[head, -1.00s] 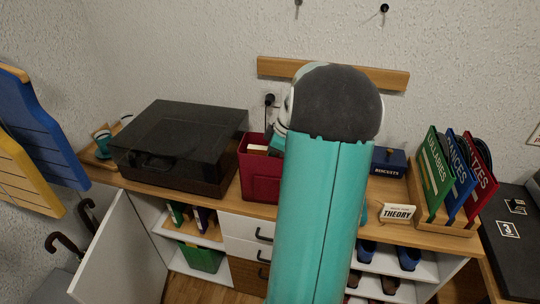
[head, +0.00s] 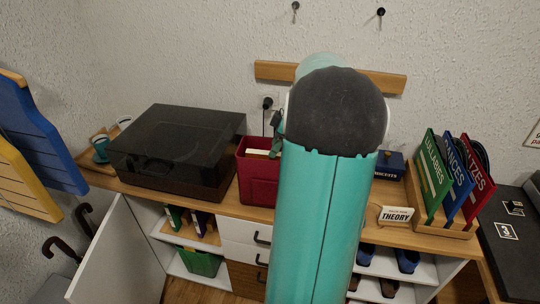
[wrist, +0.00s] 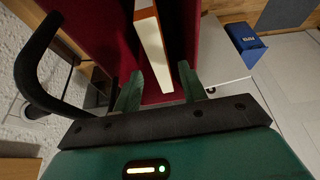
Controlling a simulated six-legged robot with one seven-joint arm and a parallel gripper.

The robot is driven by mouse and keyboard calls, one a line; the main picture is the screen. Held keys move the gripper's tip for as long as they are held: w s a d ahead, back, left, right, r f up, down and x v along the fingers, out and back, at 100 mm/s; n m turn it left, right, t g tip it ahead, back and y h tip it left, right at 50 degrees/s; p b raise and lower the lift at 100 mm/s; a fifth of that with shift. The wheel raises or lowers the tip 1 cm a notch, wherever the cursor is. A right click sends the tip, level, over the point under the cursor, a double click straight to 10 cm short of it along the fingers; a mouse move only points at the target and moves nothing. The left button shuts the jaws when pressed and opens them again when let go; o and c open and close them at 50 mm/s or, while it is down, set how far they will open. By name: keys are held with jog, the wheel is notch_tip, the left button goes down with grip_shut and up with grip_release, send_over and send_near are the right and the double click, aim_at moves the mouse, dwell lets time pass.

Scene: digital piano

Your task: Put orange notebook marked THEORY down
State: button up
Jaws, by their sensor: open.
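The orange notebook (wrist: 155,50) stands on edge inside the red bin (wrist: 112,32), its cream page edge and a strip of orange cover showing in the wrist view. Its THEORY marking is not visible. In the head view, a pale edge (head: 262,153) shows in the red bin (head: 258,182). My gripper (wrist: 160,68) is open in the wrist view, one green finger on each side of the notebook's near end. I cannot tell whether either finger touches it.
A small THEORY sign (head: 397,217) stands on the wooden top at right, by the rack (head: 440,226) of coloured books. A dark-lidded turntable (head: 178,148) is left of the bin. A blue box (head: 390,165) is behind my arm. Bare top lies around the sign.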

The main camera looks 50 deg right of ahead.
jog(key=v, duration=0.5)
jog(key=shift+s+r, duration=0.1)
jog(key=shift+r, duration=0.15)
jog(key=w+a+r+m+h, duration=0.1)
jog(key=w+a+r, duration=0.15)
jog(key=a, duration=0.85)
jog(key=w+a+r+m+h, duration=0.1)
jog(key=w+a+r, duration=0.15)
jog(key=a, duration=0.85)
jog(key=s+a+f+m, duration=0.1)
jog(key=s+a, duration=0.3)
jog(key=a, duration=0.6)
jog(key=s+a+f+m+t, duration=0.1)
jog(key=s+a, duration=0.4)
jog(key=a, duration=0.6)
jog(key=shift+f+m+t, duration=0.3)
jog(key=shift+f+m, duration=0.4)
jog(key=shift+f, duration=0.05)
